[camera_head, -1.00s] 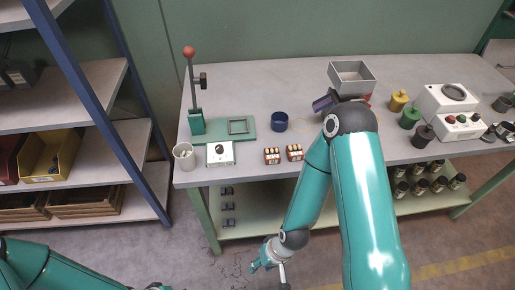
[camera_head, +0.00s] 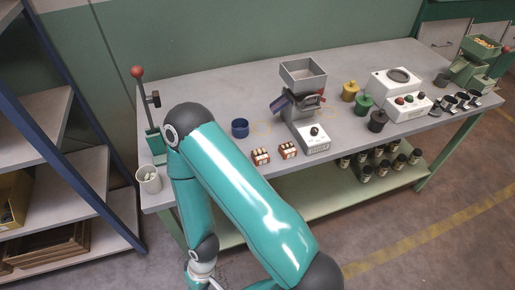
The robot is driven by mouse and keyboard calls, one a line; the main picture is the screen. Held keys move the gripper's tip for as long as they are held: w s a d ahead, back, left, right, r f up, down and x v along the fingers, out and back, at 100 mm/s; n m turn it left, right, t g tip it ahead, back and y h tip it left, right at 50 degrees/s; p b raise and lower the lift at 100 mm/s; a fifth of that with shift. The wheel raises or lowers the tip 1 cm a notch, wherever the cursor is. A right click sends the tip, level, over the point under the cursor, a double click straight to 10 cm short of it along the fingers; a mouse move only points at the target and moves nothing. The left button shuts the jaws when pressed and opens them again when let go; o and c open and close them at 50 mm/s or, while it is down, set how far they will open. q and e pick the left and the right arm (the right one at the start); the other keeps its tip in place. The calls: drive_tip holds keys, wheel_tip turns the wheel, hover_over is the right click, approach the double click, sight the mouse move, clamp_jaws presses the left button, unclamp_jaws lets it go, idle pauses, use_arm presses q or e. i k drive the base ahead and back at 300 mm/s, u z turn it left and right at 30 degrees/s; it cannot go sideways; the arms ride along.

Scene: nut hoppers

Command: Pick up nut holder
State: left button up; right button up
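No part is clearly marked as the nut holder. A grey open-topped hopper (camera_head: 303,75) sits on a small machine (camera_head: 312,135) with a dial, at the middle of the bench. A green device with a tray of yellow-orange pieces (camera_head: 482,48) stands at the far right; these may be nuts. My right arm reaches up from the bottom, bends at the left and hangs down in front of the bench. My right gripper (camera_head: 203,281) is at the bottom edge, partly cut off and well away from the hopper; its fingers are not clear. My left gripper is out of view.
On the bench (camera_head: 220,95) stand a blue cup (camera_head: 240,128), two small racks (camera_head: 260,156), yellow, green and black pots, and a white button box (camera_head: 400,90). A lever press (camera_head: 147,105) and pale cup (camera_head: 149,179) are at the left. The bench's back strip is clear.

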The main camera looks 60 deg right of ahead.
sight(260, 156)
drive_tip(key=z, duration=0.3)
drive_tip(key=k, duration=0.6)
drive_tip(key=z, duration=0.55)
drive_tip(key=i, duration=0.5)
drive_tip(key=z, duration=0.15)
